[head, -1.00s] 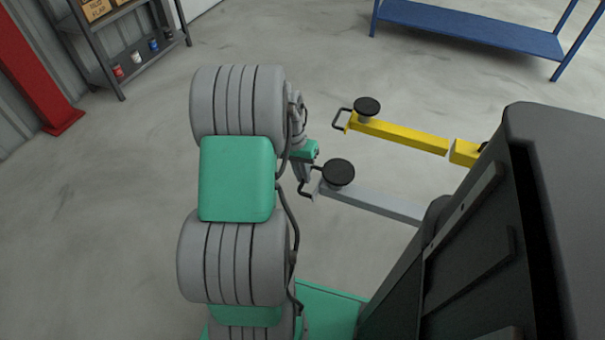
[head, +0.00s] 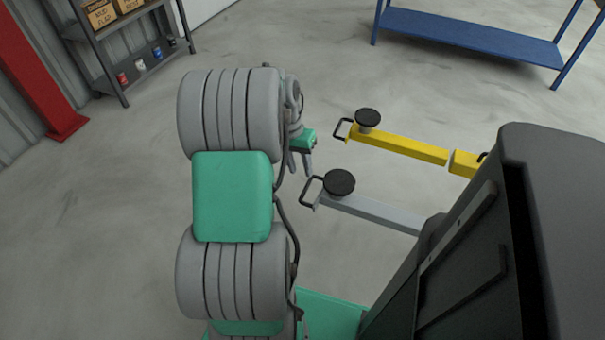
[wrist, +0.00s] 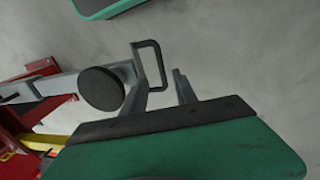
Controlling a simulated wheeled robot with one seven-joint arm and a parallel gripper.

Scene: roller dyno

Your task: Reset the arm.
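My arm, grey and green, fills the left middle of the head view. My gripper (head: 300,166) hangs at the arm's far right side, fingers pointing down the picture, apart, with nothing seen between them. In the wrist view my gripper (wrist: 162,85) shows two grey fingers spread above the green palm. A grey lift arm (head: 375,210) with a round black pad (head: 340,182) and a black loop handle (head: 312,188) lies just right of and below the gripper in the head view. In the wrist view the loop handle (wrist: 158,62) appears close beside the left finger; whether they touch I cannot tell.
A yellow lift arm (head: 405,146) with a black pad (head: 368,117) lies farther back. A blue bench (head: 470,35) stands at the back right, a shelf with small cans (head: 140,65) and a red post (head: 40,90) at the left. Floor on the left is clear.

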